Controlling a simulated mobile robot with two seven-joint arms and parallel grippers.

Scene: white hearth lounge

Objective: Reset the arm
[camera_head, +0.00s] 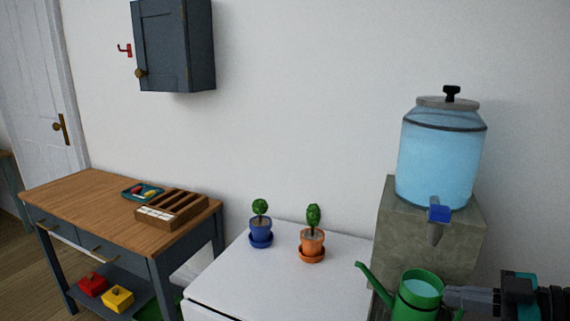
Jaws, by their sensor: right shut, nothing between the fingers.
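My right gripper (452,298) comes in from the lower right edge in the head view. It is shut and empty, with its fingertips right beside the green watering can (420,308). I cannot tell whether they touch the can or its handle. The can stands upright, holds something pale blue, and points its spout to the left. Its lower part is cut off by the bottom of the picture. My left gripper is not in view.
A blue water dispenser (440,160) stands on a stone block (397,214) behind the can. Two potted plants, blue (261,231) and orange (312,243), stand on a white surface (250,278). A wooden table (90,205) and wall cabinet (172,45) are at left.

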